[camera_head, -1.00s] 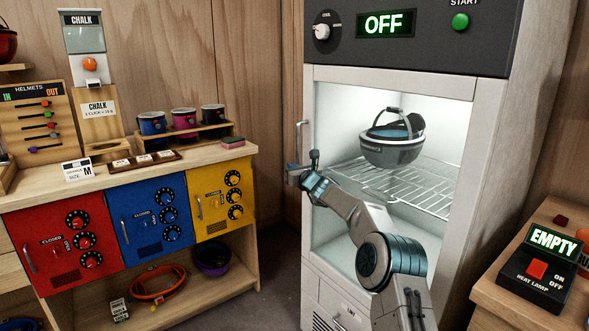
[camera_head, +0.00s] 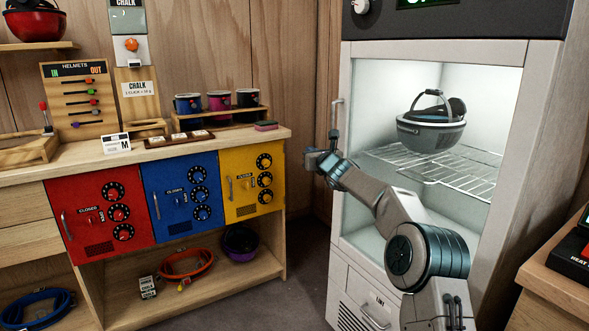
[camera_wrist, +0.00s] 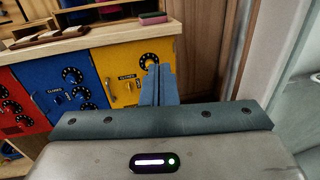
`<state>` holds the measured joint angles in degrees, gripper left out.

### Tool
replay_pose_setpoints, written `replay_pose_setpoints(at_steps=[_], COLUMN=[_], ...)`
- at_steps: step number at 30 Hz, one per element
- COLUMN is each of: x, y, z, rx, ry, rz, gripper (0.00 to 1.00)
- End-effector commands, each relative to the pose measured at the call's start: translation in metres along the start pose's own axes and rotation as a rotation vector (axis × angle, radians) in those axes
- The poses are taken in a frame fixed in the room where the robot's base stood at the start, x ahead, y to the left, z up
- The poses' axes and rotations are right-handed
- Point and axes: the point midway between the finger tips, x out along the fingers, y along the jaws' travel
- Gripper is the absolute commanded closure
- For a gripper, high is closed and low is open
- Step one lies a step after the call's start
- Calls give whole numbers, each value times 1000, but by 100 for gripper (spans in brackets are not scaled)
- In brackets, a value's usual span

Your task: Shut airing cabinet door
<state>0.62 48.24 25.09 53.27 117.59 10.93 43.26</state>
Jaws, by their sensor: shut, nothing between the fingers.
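The airing cabinet (camera_head: 540,100) stands at right, lit inside. Its white-framed front (camera_head: 343,195) looks close to flush with the body; I cannot tell whether a small gap remains at the door. A vertical bar handle (camera_head: 337,117) is on the left edge. My gripper (camera_head: 322,160) is shut and empty, just left of this edge near the handle's lower end. I cannot tell whether it touches. In the wrist view the shut fingers (camera_wrist: 158,85) point toward the coloured lockers, with the pale cabinet edge (camera_wrist: 277,45) to their right.
The wooden counter (camera_head: 270,137) with red, blue and yellow lockers is at left. A wooden stand (camera_head: 560,285) is at lower right. Grey floor (camera_head: 290,265) is clear between counter and cabinet.

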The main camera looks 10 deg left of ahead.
Motion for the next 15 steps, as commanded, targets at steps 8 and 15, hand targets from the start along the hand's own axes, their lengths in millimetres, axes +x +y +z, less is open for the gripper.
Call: replay_pose_setpoints(at_steps=[8,15], x=[-15,-26], y=[37,62], z=[-5,-3], rx=[-3,-3], ry=[-1,0], rz=[1,0], gripper=[100,100])
